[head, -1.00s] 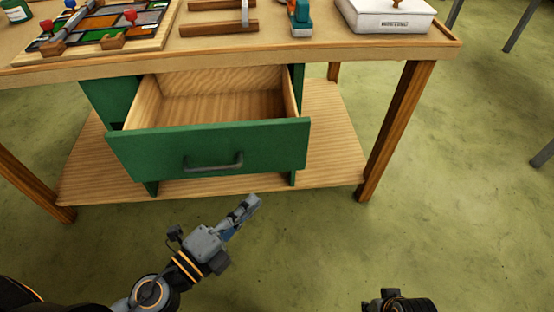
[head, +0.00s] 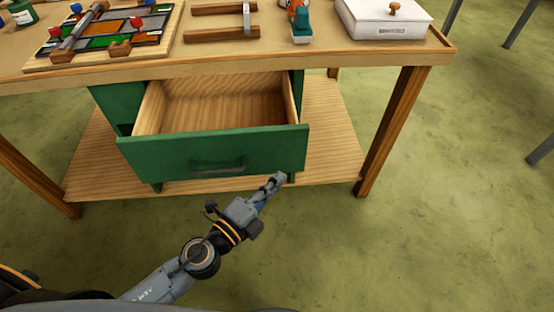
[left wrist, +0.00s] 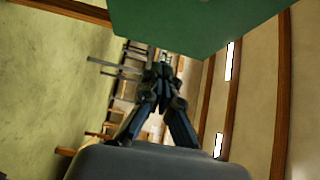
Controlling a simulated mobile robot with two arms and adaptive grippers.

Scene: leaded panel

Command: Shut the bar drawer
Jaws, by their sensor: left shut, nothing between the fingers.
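The bar drawer (head: 215,152) is green-fronted with a grey bar handle (head: 217,167) and a bare wooden inside. It stands pulled out under the workbench, and the part of it that shows looks empty. My left gripper (head: 279,178) is shut and empty, just in front of and below the drawer front's lower right corner in the head view. I cannot tell whether it touches the front. My right gripper is out of view.
The workbench (head: 340,66) carries a panel of coloured pieces (head: 105,35), wooden bars (head: 222,34), a teal and orange tool (head: 299,20) and a white box (head: 385,20). A lower shelf (head: 328,150) and bench legs (head: 393,130) flank the drawer. The floor in front is clear.

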